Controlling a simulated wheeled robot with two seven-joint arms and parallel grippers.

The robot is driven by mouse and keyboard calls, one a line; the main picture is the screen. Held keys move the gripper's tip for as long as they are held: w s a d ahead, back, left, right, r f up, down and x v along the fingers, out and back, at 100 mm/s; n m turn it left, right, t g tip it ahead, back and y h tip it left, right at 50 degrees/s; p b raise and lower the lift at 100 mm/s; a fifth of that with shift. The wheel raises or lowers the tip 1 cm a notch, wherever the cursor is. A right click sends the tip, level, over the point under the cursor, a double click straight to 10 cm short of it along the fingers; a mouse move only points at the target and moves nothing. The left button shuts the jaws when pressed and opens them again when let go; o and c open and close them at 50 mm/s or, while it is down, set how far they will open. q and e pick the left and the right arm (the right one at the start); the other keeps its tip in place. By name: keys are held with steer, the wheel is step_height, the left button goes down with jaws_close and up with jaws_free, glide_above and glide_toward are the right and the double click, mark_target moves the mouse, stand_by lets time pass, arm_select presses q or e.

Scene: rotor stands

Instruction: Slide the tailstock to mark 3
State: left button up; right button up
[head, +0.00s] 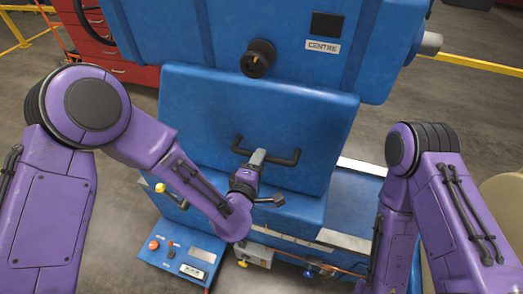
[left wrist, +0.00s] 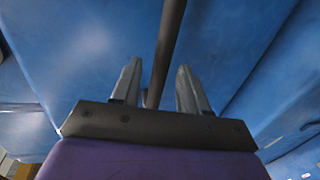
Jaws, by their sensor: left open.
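The tailstock is a large blue body (head: 200,110) in the middle of the head view, with a dark U-shaped handle (head: 286,161) on its near face. A "CENTRE" label (head: 323,46) is on the upper blue housing. My left gripper (head: 260,156) is at the middle of the handle. In the left wrist view the fingers (left wrist: 159,66) stand apart, with the dark handle bar (left wrist: 170,30) showing between them. I cannot tell whether either finger touches it. My right arm shows at the right, its gripper out of view. No numbered marks are readable.
A dark knob (head: 257,58) sticks out above the handle. A blue control box (head: 183,259) with buttons is low at the left. A blue bed with pale rails (head: 345,240) runs to the right. A red cabinet (head: 95,45) and yellow railings (head: 475,64) stand behind.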

arm_select(q)
steer(key=x, duration=0.3)
steer(key=shift+w+p, duration=0.15)
steer(key=shift+p, duration=0.15)
steer(key=shift+f, duration=0.1)
jaws_close()
